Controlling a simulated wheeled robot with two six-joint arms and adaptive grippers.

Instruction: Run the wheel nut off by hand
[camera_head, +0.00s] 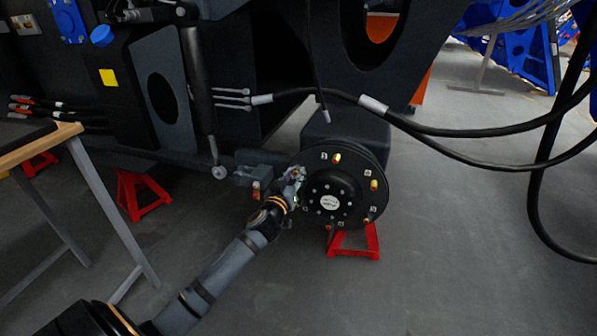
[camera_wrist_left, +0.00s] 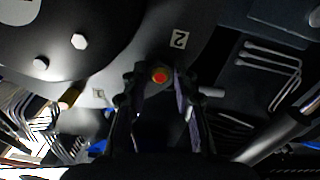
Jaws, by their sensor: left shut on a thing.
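A black round wheel hub (camera_head: 345,190) faces me in the head view, with brass-coloured studs or nuts around its rim and small white number labels. My left gripper (camera_head: 296,174) is at the hub's left edge. In the left wrist view its two fingers (camera_wrist_left: 158,90) close around a wheel nut with a red-orange end (camera_wrist_left: 160,76), beside the label "2" (camera_wrist_left: 179,40). The nut's sides are mostly hidden by the fingers. Another brass-coloured nut (camera_wrist_left: 70,97) shows near label "1". My right gripper is in neither view.
A red stand (camera_head: 354,242) is under the hub; another red stand (camera_head: 142,195) is to the left. Black hoses (camera_head: 450,131) cross at the right. A wooden-topped table (camera_head: 40,148) stands at the left edge.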

